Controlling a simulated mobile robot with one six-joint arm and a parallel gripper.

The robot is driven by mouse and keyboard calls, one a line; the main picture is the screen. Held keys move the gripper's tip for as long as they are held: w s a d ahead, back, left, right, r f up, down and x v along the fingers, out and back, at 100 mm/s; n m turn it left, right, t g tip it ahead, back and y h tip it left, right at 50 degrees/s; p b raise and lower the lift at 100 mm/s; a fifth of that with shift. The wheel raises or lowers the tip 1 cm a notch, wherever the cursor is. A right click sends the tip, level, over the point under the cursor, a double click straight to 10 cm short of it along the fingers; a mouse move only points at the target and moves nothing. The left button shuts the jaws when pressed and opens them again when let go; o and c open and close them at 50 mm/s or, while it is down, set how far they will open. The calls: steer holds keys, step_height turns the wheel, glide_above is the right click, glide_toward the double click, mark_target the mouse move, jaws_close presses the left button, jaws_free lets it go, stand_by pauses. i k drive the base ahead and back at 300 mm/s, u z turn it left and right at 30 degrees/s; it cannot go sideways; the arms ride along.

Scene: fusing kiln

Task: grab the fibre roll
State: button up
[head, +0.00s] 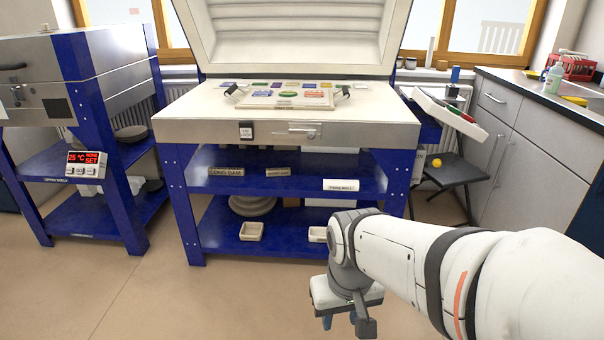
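The fibre roll (341,185) shows as a white, lettered piece at the right front of the kiln stand's middle shelf (310,178). The lettering is small and hard to read. My gripper (347,324) hangs low in front of the stand, above the floor, below and nearer to me than the roll. Its two fingers are apart, with floor visible between them, and I see nothing held. The gripper is well clear of the roll.
A long dam (226,172) and a shorter dam (278,172) lie left on the same shelf. The lower shelf holds small trays (251,231) and round stacked pieces (252,205). The kiln lid is open above. A black stool (455,175) stands right; the front floor is clear.

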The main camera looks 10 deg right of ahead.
mark_target(335, 184)
steer(key=k, duration=0.65)
steer(key=z, duration=1.3)
steer(key=i, duration=2.75)
steer(key=u, duration=1.95)
steer(key=i, duration=0.5)
steer(key=z, duration=0.05)
